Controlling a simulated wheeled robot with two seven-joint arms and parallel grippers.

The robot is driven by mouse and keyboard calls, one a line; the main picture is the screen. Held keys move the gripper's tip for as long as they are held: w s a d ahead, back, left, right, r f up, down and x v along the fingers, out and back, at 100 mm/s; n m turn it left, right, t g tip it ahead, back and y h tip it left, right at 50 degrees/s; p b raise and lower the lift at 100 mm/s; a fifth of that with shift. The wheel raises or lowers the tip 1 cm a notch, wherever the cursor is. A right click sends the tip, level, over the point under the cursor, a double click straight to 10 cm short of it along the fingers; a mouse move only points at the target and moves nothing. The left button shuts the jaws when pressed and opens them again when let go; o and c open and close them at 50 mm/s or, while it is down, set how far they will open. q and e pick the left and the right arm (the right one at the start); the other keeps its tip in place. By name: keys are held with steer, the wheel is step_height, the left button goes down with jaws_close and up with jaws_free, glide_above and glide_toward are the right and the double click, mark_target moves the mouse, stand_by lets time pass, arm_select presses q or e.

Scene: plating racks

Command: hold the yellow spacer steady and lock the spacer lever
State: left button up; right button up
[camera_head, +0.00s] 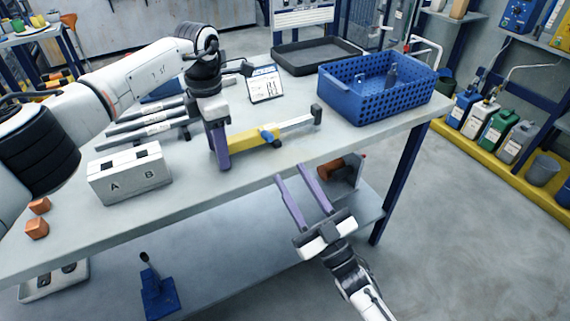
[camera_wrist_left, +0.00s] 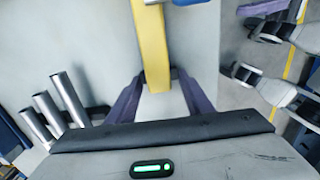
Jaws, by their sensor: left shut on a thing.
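The yellow spacer (camera_head: 244,141) lies across the table near its middle, with a silver bar and dark end block on its right end. A blue lever (camera_head: 268,134) sits on the spacer; I cannot tell its lock state. My left gripper (camera_head: 221,150) reaches down over the spacer's left part and is shut on it. In the left wrist view, the spacer (camera_wrist_left: 152,45) runs between the two purple fingers (camera_wrist_left: 158,92). My right gripper (camera_head: 304,196) is open and empty, in front of the table's front edge, apart from the spacer.
A white box marked A and B (camera_head: 130,183) stands left of the spacer, with several grey bars (camera_head: 150,130) behind it. A blue basket (camera_head: 345,100), a black tray (camera_head: 290,62) and a small sign (camera_head: 265,86) stand further back. Orange cubes (camera_head: 37,228) lie at the left front.

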stand_by(0.4)
arm_select(q)
steer(key=o, duration=1.4)
steer(key=shift+r, duration=0.1)
